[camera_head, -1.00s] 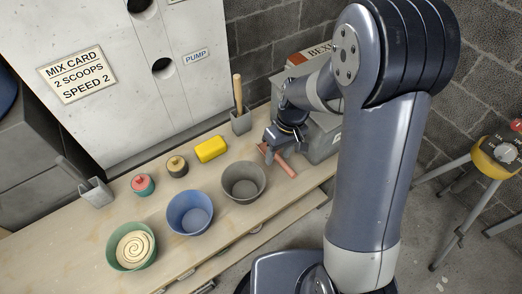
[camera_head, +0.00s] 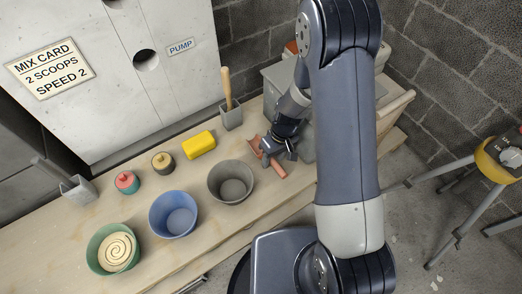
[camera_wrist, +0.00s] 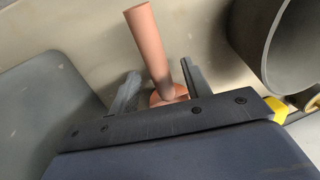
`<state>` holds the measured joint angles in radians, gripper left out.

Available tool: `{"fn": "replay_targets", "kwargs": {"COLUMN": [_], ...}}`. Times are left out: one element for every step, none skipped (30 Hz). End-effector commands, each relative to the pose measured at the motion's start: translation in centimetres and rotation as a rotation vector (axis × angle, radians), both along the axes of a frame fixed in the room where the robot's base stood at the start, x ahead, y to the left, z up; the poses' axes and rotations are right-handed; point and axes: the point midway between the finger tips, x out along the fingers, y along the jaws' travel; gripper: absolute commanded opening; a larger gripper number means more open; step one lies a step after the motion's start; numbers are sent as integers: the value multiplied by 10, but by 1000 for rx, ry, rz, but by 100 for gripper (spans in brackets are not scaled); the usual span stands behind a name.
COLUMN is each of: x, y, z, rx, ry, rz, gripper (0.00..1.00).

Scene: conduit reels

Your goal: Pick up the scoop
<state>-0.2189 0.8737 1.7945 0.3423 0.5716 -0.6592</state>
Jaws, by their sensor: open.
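The scoop is copper-coloured with a round handle. It lies on the wooden bench, and its handle (camera_head: 279,170) shows just right of the grey bucket. In the wrist view the handle (camera_wrist: 148,40) runs up from between the fingers, and part of the scoop's bowl shows at its lower end, partly hidden by my gripper. My gripper (camera_head: 273,153) is open and low over the scoop. In the wrist view its two fingers (camera_wrist: 158,88) stand on either side of the scoop, with a gap visible at the handle. I cannot tell whether either finger touches it.
A grey bucket (camera_head: 230,192), a blue bucket (camera_head: 160,228) and a green bowl (camera_head: 94,262) of swirled cream stand along the front. A grey box is beyond my gripper.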

Motion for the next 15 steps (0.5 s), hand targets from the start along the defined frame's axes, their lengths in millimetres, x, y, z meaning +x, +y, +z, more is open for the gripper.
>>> {"fn": "replay_targets", "kwargs": {"x": [-1,-1,-2,-2,-2,-2,-2,-2,-2,-2,-2,-2,-2,-2,-2], "y": [1,2,3,3,3,3,3,4,4,4,4,4,3,3,3], "z": [-8,-11,-14,-16,-18,-19,-19,-20,-20,-19,-19,-19,-19,-19,-19], "rx": [0,0,0,0,0,-1,0,0,0,0,0,0,0,0,0], "ry": [2,1,2,1,1,-1,-2,-2,-2,-2,-2,-2,-2,-2,-2], "rz": [1,1,1,1,1,1,1,1,1,1,1,1,1,1,1], "gripper": [46,46,46,46,46,46,46,46,46,46,46,46,46,43,40]}}
